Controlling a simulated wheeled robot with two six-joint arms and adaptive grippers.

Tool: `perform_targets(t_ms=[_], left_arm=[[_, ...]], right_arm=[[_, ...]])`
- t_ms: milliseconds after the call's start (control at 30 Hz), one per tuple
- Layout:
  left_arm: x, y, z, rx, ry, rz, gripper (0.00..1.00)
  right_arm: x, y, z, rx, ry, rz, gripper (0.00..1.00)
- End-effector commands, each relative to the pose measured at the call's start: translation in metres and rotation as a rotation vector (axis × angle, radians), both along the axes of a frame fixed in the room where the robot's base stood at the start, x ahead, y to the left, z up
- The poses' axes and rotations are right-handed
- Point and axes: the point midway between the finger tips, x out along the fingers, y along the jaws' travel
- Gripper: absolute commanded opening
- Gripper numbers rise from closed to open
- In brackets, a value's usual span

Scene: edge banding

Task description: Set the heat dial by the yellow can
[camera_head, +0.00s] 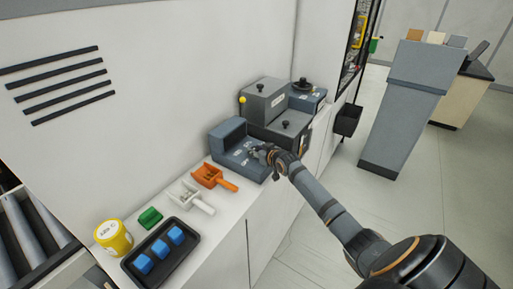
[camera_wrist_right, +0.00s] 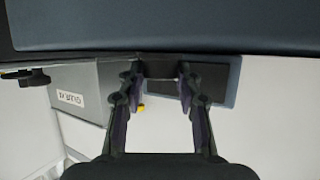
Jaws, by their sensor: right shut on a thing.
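The yellow can (camera_head: 113,238) stands at the near left end of the white counter, its label lettering too small to read. A blue-grey box (camera_head: 228,142) with small white markings on its sloped face stands farther along the counter. My right gripper (camera_head: 265,153) is at the right part of that face. In the right wrist view my right gripper (camera_wrist_right: 160,88) has its two fingers on either side of a dark piece (camera_wrist_right: 160,68), seemingly the dial knob, and is shut on it. The dial's pointer and setting are hidden. My left gripper is not in view.
A black tray (camera_head: 190,262) with blue blocks, a green block (camera_head: 150,217), a white scoop-like holder (camera_head: 184,194) and an orange one (camera_head: 208,174) lie between can and box. A grey machine (camera_head: 263,100) with black knobs stands behind the box. The wall borders the counter's left side.

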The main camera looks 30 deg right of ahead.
Motion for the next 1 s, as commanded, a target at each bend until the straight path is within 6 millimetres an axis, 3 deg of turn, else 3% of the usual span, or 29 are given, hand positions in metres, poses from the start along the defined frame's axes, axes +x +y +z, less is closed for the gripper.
perform_targets(t_ms=[33,200,333,467,600,1000], left_arm=[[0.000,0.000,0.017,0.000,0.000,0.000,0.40],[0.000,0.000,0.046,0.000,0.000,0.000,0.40],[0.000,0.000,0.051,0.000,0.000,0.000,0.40],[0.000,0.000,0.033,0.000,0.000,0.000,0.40],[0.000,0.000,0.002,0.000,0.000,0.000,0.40],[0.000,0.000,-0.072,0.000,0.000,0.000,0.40]], right_arm=[[0.000,0.002,0.007,0.005,0.005,-0.021,0.03],[0.000,0.005,0.008,0.006,0.004,-0.135,0.03],[0.001,0.007,0.002,0.006,0.002,-0.249,0.03],[0.002,0.009,-0.006,0.007,-0.001,-0.372,0.03],[0.004,0.010,-0.011,0.008,-0.002,-0.506,0.03],[0.006,0.012,-0.009,0.006,0.000,-0.826,0.03]])
